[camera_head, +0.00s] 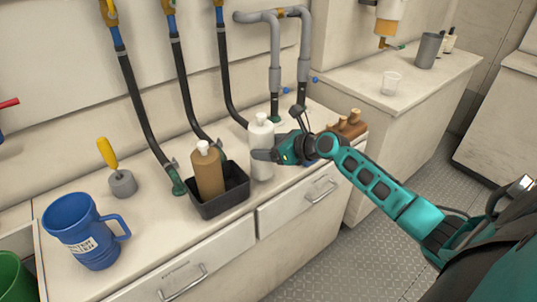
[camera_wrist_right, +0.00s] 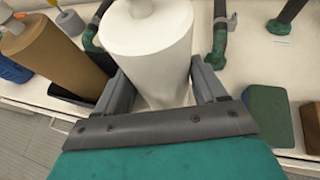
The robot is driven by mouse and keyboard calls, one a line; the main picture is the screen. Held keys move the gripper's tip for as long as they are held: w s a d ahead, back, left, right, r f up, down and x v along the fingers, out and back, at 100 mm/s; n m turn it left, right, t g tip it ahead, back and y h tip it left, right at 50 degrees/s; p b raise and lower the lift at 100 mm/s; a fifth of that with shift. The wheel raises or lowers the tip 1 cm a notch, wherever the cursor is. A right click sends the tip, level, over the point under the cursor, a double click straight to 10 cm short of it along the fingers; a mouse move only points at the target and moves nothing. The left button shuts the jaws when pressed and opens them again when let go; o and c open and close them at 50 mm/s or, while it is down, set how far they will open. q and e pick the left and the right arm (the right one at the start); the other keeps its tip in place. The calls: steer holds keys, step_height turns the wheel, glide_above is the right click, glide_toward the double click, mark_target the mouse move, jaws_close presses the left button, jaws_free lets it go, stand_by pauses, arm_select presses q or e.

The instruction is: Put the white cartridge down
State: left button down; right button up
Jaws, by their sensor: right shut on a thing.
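The white cartridge (camera_head: 261,140) is an upright white cylinder with a narrow neck on top. It is at the counter's front part, just right of the black tray. My right gripper (camera_head: 268,156) reaches in from the right and is shut around its lower half. In the right wrist view the white cartridge (camera_wrist_right: 150,50) stands between the two fingers of the gripper (camera_wrist_right: 165,95). Its bottom is partly hidden, so I cannot tell whether it touches the counter. My left gripper is not in view.
A brown bottle (camera_head: 208,172) with a white cap stands in the black tray (camera_head: 222,205), close left of the cartridge. A blue jug (camera_head: 85,232) is at the left. Black hoses (camera_head: 143,110) come down behind. A wooden block (camera_head: 350,125) lies right of the gripper.

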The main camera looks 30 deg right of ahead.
steer(key=shift+f, duration=0.85)
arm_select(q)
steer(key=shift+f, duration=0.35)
arm_select(e)
steer(key=o, duration=1.4)
